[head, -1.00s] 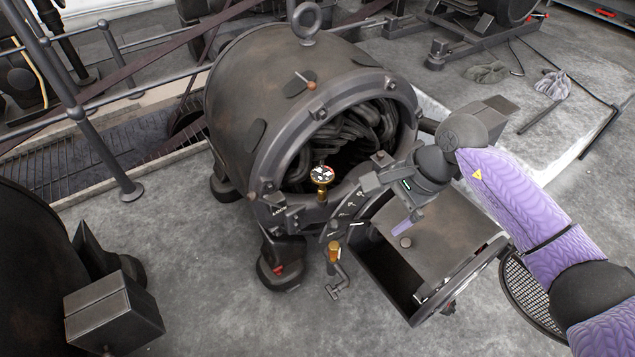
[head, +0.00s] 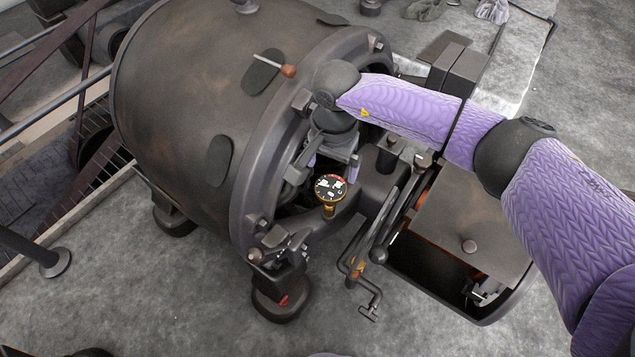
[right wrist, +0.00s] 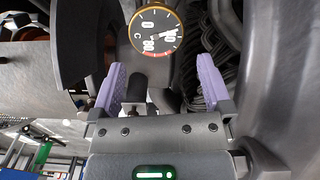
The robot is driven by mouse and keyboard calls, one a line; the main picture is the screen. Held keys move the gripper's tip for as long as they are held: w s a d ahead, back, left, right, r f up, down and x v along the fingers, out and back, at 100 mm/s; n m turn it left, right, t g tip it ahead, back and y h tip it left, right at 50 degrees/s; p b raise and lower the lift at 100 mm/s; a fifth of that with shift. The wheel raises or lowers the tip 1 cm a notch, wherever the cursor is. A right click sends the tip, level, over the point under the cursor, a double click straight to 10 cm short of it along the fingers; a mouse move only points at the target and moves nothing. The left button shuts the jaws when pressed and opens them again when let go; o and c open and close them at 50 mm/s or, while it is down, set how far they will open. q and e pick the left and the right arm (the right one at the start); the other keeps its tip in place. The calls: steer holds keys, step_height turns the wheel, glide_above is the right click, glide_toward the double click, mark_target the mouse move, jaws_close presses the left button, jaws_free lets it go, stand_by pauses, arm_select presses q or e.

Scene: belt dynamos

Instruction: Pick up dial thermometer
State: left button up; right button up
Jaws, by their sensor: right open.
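The dial thermometer (head: 330,188) has a black round face with white and red markings and a brass rim and stem. It stands on the front lower rim of the dynamo's open end. My right gripper (head: 332,168) is right behind it in the head view, at the mouth of the housing, partly hidden by the wrist. In the right wrist view the open purple fingers (right wrist: 161,66) stand to either side of the line to the dial (right wrist: 156,32), which shows just beyond the tips. Nothing is between the fingers that I can make out. My left gripper is not in view.
The large dark dynamo housing (head: 185,95) fills the left and middle. An open box with a lid (head: 470,225) and a crank handle (head: 368,300) sit at its front right, close to my arm. Dark cables (right wrist: 228,45) show inside the housing.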

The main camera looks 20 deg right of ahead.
mark_target(331, 187)
steer(key=f+b, duration=0.1)
steer(key=f, duration=0.2)
steer(key=f+b, duration=0.3)
steer(key=f, duration=0.2)
steer(key=shift+s+a+f+b, duration=0.1)
steer(key=shift+s+f+b, duration=0.2)
steer(key=shift+s+f, duration=0.1)
steer(key=shift+r, duration=0.35)
steer(key=c, duration=0.4)
jaws_close()
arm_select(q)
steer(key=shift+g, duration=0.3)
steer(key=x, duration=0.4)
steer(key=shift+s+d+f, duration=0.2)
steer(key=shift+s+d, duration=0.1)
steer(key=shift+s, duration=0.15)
